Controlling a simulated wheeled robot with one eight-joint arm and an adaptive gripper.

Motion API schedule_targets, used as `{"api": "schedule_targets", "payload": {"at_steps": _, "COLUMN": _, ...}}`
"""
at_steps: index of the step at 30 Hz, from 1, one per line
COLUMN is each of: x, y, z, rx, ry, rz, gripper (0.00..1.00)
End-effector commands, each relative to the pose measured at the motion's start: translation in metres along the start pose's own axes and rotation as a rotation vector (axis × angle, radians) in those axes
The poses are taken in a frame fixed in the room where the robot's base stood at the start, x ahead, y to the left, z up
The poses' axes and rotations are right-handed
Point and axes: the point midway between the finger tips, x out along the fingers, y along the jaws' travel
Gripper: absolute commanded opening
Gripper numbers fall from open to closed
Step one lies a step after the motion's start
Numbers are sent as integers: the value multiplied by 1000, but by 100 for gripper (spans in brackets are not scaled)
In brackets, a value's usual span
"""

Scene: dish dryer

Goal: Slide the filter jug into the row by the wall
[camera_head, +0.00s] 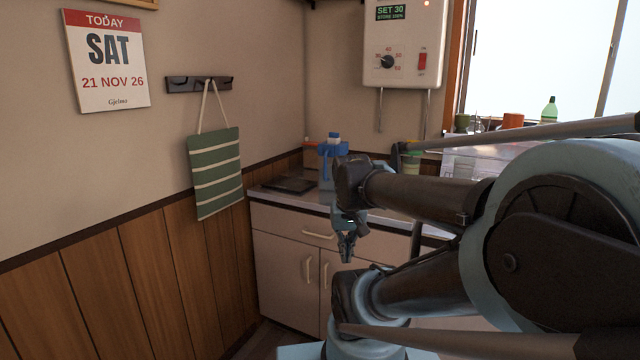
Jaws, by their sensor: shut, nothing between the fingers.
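A filter jug (327,161), with a blue top and a paler lower body, appears to stand on the worktop near the back corner. My arm hides part of its right side. My gripper (346,258) hangs in front of the cabinet, lower in the picture than the jug and apart from it. Its fingers point down and are shut with nothing between them. Behind my arm, a container with green and yellow parts (412,158) is partly visible by the back wall. The rest of any row there is hidden or too small to tell.
A dark flat item (289,185) lies on the worktop left of the jug. Cabinet doors (285,268) are below. A water heater (403,45) hangs on the back wall. A striped towel (215,173) hangs on the left wall. Clear items (495,165) stand right, below the window.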

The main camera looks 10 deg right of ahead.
Motion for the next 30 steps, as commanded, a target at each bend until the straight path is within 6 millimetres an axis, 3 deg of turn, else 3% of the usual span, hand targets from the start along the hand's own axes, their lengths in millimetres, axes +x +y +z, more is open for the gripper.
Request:
{"api": "schedule_targets", "payload": {"at_steps": 6, "x": -42, "y": -5, "z": -73, "rx": 113, "ry": 7, "rz": 31, "gripper": 0}}
{"api": "schedule_targets", "payload": {"at_steps": 15, "x": -79, "y": -18, "z": -176, "rx": 273, "ry": 25, "rz": 70, "gripper": 0}}
{"api": "schedule_targets", "payload": {"at_steps": 24, "x": -96, "y": -42, "z": -281, "rx": 430, "ry": 54, "rz": 105, "gripper": 0}}
{"api": "schedule_targets", "payload": {"at_steps": 30, "x": -96, "y": -58, "z": -338, "rx": 519, "ry": 74, "rz": 122, "gripper": 0}}
